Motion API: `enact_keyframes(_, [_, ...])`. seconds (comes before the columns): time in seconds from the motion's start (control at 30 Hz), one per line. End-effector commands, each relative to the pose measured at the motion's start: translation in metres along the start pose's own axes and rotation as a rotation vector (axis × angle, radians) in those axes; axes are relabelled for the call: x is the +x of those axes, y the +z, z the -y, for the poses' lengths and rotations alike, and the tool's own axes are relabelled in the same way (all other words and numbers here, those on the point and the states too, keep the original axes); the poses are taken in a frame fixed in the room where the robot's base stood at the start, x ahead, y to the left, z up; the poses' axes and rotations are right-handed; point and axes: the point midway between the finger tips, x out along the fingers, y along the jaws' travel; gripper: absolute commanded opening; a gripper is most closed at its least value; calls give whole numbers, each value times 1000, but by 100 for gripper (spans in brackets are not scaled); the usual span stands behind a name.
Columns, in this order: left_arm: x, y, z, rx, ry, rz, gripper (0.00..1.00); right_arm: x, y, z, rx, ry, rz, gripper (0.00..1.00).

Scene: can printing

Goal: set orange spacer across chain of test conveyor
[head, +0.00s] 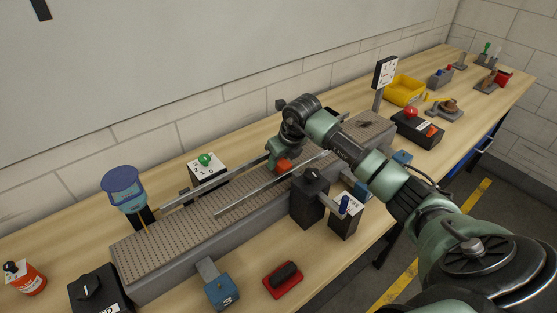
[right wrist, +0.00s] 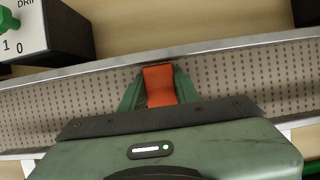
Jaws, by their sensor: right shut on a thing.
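The orange spacer (head: 284,166) is a small block held in my right gripper (head: 276,163), over the conveyor between its two rails. In the right wrist view the spacer (right wrist: 159,86) sits between the green fingers of the right gripper (right wrist: 158,90), which are shut on it. The test conveyor has a grey perforated chain (head: 165,245), which also shows in the right wrist view (right wrist: 60,105). The spacer is low over the chain near a metal rail (right wrist: 225,47); I cannot tell whether it touches the chain. My left gripper is not in view.
A green-button box (head: 207,170) stands behind the conveyor, and a blue-topped device (head: 124,188) is at its left. Black knob boxes (head: 310,198) stand in front. A red block (head: 283,280) and blue block (head: 221,290) lie on the front table. A yellow bin (head: 404,90) is farther right.

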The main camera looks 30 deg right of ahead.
Motion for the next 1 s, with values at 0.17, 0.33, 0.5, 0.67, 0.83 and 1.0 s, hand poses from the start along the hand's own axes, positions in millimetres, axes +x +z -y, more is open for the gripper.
enact_keyframes(0.17, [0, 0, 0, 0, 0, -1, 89, 1, -1, 0, 0, 0, -1, 51])
enact_keyframes(0.33, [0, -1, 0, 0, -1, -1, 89, 1, -1, 0, 0, -1, -2, 53])
enact_keyframes(0.5, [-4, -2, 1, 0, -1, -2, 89, -4, 1, 0, 0, -1, -1, 53])
enact_keyframes(0.67, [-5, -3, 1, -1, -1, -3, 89, -19, 5, 2, -2, -4, 4, 53])
enact_keyframes(0.83, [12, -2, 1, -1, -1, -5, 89, -56, 4, 2, -4, -5, 6, 53])
enact_keyframes(1.0, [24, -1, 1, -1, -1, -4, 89, -94, 5, 1, -2, -4, 5, 53])
